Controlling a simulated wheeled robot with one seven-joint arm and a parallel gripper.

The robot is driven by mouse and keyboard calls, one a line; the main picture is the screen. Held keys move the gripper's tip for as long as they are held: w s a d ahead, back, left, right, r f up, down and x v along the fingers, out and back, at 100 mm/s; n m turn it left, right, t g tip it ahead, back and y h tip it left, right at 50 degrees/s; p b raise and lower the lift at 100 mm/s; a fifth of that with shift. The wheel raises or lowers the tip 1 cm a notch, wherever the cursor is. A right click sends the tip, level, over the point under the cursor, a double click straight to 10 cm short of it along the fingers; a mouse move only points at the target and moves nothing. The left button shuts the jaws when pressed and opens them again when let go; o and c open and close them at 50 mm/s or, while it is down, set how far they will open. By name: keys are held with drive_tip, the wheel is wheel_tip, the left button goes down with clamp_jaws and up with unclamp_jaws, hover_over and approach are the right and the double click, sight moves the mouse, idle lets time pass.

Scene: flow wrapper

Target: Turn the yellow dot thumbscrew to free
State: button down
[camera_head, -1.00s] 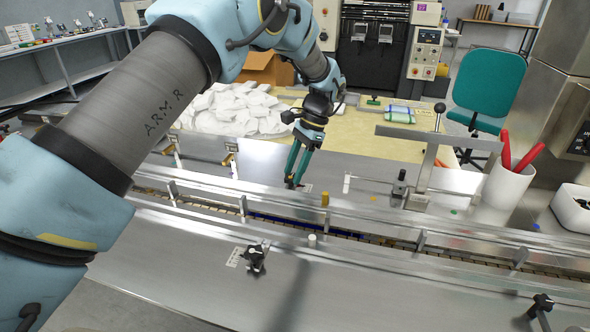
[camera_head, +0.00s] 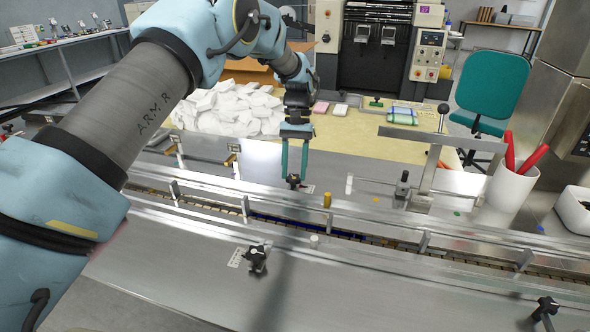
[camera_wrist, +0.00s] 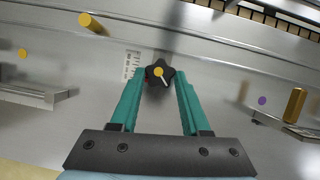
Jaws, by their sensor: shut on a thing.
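The thumbscrew (camera_wrist: 159,74) is a black star-shaped knob with a yellow dot and a pale pointer line on top. In the wrist view it sits between the teal fingertips of my gripper (camera_wrist: 160,84), which is shut on it. A white scale label with marks (camera_wrist: 131,66) lies on the metal plate just left of the knob. In the head view my gripper (camera_head: 295,180) points down at the knob (camera_head: 293,181) behind the far rail. The yellow dot is too small to make out there.
Another black star knob (camera_head: 256,258) stands on the near plate. Metal guide rails (camera_head: 380,226) run along the conveyor. A brass post (camera_head: 327,200) and a bracket arm (camera_head: 430,150) stand right of my gripper. A white cup (camera_head: 508,186) holds red-handled tools.

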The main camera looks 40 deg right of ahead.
drive_tip(key=shift+w+n+g, duration=0.1)
drive_tip(key=shift+n+g, duration=0.2)
drive_tip(key=shift+n, duration=0.6)
drive_tip(key=shift+a, duration=0.1)
drive_tip(key=shift+c, duration=1.9)
unclamp_jaws()
drive_tip(key=shift+h, duration=0.3)
drive_tip(key=b+v, duration=0.2)
drive_tip(key=v, duration=0.8)
drive_tip(key=shift+r+b, duration=0.3)
drive_tip(key=shift+r, duration=0.05)
drive_tip(key=shift+w, duration=0.15)
